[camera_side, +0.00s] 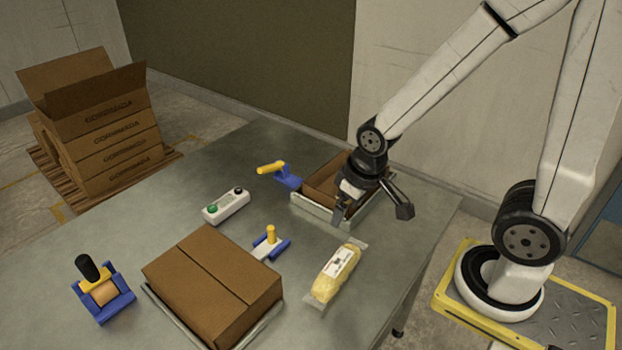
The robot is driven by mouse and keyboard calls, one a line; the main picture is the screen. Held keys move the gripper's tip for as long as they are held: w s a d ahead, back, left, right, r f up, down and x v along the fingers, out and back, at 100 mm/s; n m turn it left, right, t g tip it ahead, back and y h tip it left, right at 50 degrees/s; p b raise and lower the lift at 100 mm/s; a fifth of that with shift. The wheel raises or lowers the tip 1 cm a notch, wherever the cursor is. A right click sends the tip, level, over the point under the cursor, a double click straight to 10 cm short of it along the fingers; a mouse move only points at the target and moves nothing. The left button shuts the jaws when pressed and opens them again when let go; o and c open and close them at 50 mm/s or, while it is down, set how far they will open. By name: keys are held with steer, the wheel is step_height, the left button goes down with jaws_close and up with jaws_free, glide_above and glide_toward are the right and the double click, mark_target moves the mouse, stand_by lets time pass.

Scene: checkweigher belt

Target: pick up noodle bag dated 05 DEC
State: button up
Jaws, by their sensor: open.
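A noodle bag (333,277) in clear wrap with a white label lies on the metal table, right of the closed carton. The label print is too small to read, so I cannot tell its date. My gripper (340,213) is at the open carton (322,183) near the back of the table, with its fingers by the carton's front side. It is open, and I see nothing between its fingers. The wrist hides part of the carton, and its inside is mostly hidden.
A closed carton (212,283) sits in a metal holder. A tape dispenser (103,291), a control box (226,206) and blue-yellow clamps (271,243) stand on the table (180,222). Stacked cartons (113,131) stand on a floor pallet. Bare table surrounds the bag.

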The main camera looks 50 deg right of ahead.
steer(key=f+m, duration=0.1)
steer(key=m, duration=0.1)
steer(key=m+g+y, duration=0.1)
steer(key=m+g, duration=0.1)
steer(key=m, duration=1.1)
glide_above(339, 261)
steer(key=f, duration=0.8)
steer(key=shift+w+d, duration=0.1)
steer(key=shift+d, duration=0.25)
steer(key=shift+f+m+g+y, duration=0.4)
steer(key=shift+f+m, duration=0.25)
steer(key=shift+m, duration=0.45)
steer(key=shift+f, duration=0.15)
steer(key=shift+a+f, duration=0.2)
steer(key=shift+f, duration=0.95)
steer(key=shift+f, duration=0.1)
steer(key=shift+a+f, duration=0.15)
steer(key=shift+f, duration=1.1)
steer(key=shift+a+f, duration=0.15)
steer(key=shift+f, duration=1.05)
